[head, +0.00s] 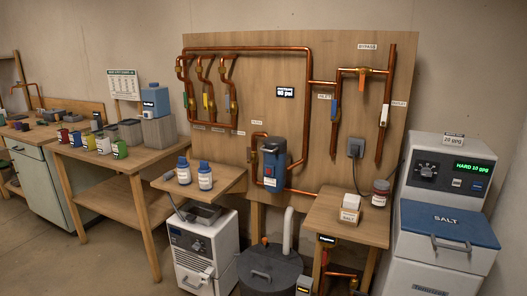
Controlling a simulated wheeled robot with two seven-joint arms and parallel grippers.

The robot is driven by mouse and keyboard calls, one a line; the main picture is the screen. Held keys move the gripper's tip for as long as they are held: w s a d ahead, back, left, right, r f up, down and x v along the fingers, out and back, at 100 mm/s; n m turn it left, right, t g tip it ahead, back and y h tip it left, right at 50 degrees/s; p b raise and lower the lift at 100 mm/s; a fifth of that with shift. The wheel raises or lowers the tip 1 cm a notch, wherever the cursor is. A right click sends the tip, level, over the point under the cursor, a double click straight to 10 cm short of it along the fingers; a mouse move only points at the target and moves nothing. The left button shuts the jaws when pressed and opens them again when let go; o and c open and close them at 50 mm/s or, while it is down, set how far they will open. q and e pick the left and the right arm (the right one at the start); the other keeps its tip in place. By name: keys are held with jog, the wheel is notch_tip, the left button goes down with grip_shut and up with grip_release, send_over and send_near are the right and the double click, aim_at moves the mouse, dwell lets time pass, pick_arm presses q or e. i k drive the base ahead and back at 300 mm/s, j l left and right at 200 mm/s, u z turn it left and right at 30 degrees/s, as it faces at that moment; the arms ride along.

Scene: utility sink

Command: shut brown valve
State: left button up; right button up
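Copper pipes with several lever valves are fixed to a wooden board (330,210). At its upper right are a valve with a blue lever (334,108), one with an orange lever (361,82) and one with a white lever (384,115). I cannot make out which valve is the brown one. Neither of my grippers is in view.
A softener with a blue salt lid (446,223) stands right, a dark round tank (268,272) below. A bench (110,158) with coloured cups stands left.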

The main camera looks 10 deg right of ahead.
aim_at(249, 159)
jog(key=i+l, duration=0.3)
jog(key=i+j, duration=1.8)
jog(key=i, duration=0.15)
